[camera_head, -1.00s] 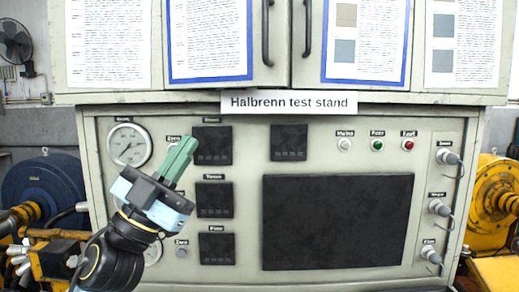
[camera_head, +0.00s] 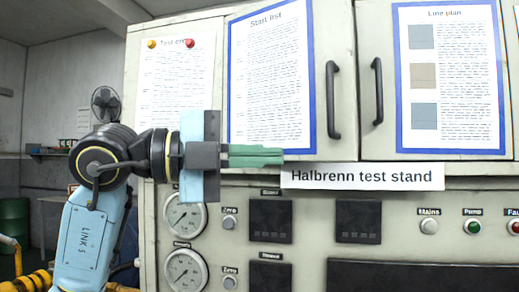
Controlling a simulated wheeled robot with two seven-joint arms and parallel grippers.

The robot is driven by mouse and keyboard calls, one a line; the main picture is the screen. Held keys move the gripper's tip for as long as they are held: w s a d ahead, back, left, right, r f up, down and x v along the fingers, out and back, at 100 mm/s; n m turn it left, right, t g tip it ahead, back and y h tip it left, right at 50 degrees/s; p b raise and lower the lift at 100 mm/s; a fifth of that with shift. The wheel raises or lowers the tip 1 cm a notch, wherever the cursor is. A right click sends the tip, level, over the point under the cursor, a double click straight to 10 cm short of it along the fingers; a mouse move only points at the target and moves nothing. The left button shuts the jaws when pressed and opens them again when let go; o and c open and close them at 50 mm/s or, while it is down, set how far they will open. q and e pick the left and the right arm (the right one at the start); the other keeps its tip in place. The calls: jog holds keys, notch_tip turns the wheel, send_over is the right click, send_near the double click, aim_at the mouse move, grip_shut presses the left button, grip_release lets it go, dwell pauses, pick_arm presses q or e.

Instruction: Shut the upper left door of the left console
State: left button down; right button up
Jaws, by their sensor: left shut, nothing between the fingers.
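The upper left door (camera_head: 270,90) of the console carries a blue-framed "Start list" sheet and a dark bar handle (camera_head: 334,100) near its right edge. Its handle looks larger and lower than the one on the right door (camera_head: 378,92), so the left door seems to stand slightly ajar; the gap itself is not clear. My left gripper (camera_head: 282,155) is shut and empty, with its green fingers pointing right. My right gripper is out of view.
The "Halbrenn test stand" sign (camera_head: 362,177) sits below the doors, right of my fingertips. Below are gauges (camera_head: 186,213), dark displays (camera_head: 271,221) and lamps (camera_head: 429,226). A fan (camera_head: 105,103) stands behind at the left.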

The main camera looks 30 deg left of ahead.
aim_at(343, 156)
pick_arm(q)
jog(key=p+x, duration=0.1)
jog(key=x, duration=0.2)
jog(key=w+a+p+x, duration=0.1)
jog(key=x, duration=0.2)
jog(key=p+x, duration=0.1)
jog(key=x, duration=0.2)
jog(key=shift+w+a, duration=0.25)
jog(key=shift+w, duration=0.5)
